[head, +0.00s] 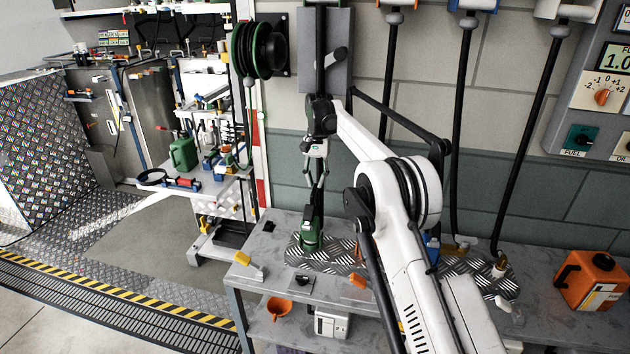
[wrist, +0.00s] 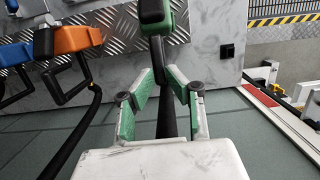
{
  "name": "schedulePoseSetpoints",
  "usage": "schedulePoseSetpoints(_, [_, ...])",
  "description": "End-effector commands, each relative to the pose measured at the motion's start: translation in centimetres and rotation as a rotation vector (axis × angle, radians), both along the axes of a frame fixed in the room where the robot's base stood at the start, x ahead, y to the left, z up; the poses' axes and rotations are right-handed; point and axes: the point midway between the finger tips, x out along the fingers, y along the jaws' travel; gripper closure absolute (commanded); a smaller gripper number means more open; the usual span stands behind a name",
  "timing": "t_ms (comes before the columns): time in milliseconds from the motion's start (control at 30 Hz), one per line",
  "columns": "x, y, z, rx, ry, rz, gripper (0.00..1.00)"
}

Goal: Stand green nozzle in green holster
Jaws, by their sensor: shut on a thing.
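The green nozzle (wrist: 152,14) is below my gripper, upright, with its black stem running up between my fingers. In the head view the green nozzle (head: 312,224) stands over the left end of a diamond-plate strip on the bench. My gripper (head: 315,178) is shut on the nozzle's black stem, above the green body. In the wrist view the green-padded fingers of my gripper (wrist: 163,78) close in on the stem from both sides. The green holster cannot be told clearly from the nozzle's green body, so how deep the nozzle sits is unclear.
An orange nozzle (wrist: 78,40) and a blue nozzle (wrist: 14,54) stand beside it in the wrist view. Black hoses (head: 462,110) hang along the wall. An orange canister (head: 591,281) stands at the bench's right end. A green can (head: 184,154) is on the left shelf.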

Motion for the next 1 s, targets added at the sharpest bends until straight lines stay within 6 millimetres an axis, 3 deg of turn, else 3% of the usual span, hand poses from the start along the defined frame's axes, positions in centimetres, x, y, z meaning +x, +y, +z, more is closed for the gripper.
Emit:
schedulePoseSetpoints(33, [0.23, -0.68, -0.03, 0.000, 0.001, -0.008, 1.00])
schedulePoseSetpoints(333, [0.15, -0.37, -0.83, 0.000, 0.001, -0.004, 1.00])
schedulePoseSetpoints(367, [0.15, -0.34, -0.82, 0.000, 0.001, -0.004, 0.84])
schedulePoseSetpoints(500, [0.13, -0.29, -0.86, 0.001, 0.001, -0.003, 0.65])
schedulePoseSetpoints(1000, [0.11, -0.17, -0.96, 0.001, 0.000, -0.002, 0.64])
